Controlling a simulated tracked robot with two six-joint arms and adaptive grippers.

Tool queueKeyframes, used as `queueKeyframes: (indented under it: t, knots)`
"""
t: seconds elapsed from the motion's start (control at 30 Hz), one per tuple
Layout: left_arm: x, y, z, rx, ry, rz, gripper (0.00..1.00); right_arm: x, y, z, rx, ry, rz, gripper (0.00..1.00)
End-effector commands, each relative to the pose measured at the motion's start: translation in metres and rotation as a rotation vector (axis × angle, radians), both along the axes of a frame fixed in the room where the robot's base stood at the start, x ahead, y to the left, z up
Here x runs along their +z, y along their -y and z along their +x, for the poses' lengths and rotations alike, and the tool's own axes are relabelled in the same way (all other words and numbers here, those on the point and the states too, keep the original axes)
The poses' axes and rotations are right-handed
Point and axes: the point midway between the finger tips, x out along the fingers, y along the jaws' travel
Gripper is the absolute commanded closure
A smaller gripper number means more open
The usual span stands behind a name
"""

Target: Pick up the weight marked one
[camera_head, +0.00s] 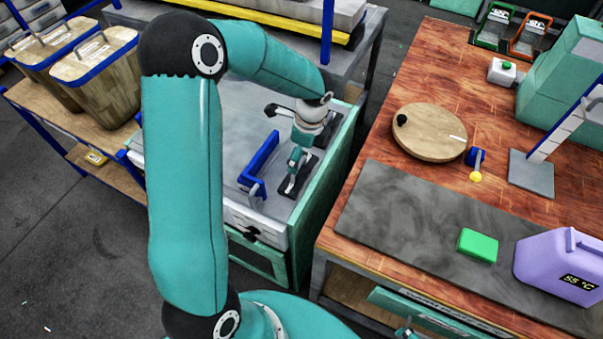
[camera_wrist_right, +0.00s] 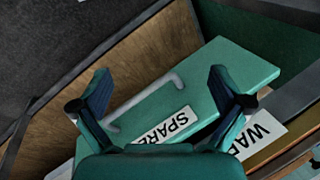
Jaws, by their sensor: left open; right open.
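No weight with a readable "one" mark shows in either view. In the head view my left gripper (camera_head: 293,182) points down over the grey top of a teal cabinet (camera_head: 222,115). It is open, above or at a dark flat slab (camera_head: 306,172); I cannot tell whether it touches it. A blue bracket-like piece (camera_head: 260,160) stands just left of it. In the right wrist view my right gripper (camera_wrist_right: 158,74) is open and empty. It faces a teal drawer front (camera_wrist_right: 245,65) with a grey bar handle (camera_wrist_right: 150,100) and a label reading "SPARE" (camera_wrist_right: 172,124).
The reddish wooden table (camera_head: 445,65) on the right holds a round wooden disc (camera_head: 430,135), a green block (camera_head: 478,245), a purple container (camera_head: 560,262) reading "55 °C" and a dark mat (camera_head: 400,215). Wooden bins (camera_head: 95,70) stand at left.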

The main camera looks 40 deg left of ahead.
Motion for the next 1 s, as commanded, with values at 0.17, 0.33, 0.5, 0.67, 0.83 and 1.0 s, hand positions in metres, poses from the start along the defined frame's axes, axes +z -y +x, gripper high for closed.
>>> queueKeyframes:
  t: [0.17,0.33,0.5,0.67,0.83,1.0]
  knots:
    - [-0.009,-0.002,-0.001,-0.001,-0.002,-0.001,0.00,0.002,0.000,0.000,0.000,0.000,0.000,0.00]
    - [-0.030,-0.006,-0.004,0.000,-0.005,-0.002,0.00,0.010,0.000,0.000,0.000,0.000,0.000,0.00]
    - [-0.051,-0.008,-0.004,-0.001,-0.003,-0.001,0.00,0.011,0.000,0.000,0.000,0.000,0.000,0.00]
    - [-0.056,-0.009,-0.004,0.001,0.000,-0.001,0.00,0.011,0.000,0.000,0.000,0.000,0.000,0.00]
    - [-0.056,-0.009,-0.004,0.000,0.000,-0.001,0.07,0.011,0.000,0.000,0.000,0.000,0.000,0.00]
    - [-0.055,-0.009,-0.004,0.000,0.001,-0.001,0.35,0.011,0.000,0.000,0.000,0.000,0.000,0.00]
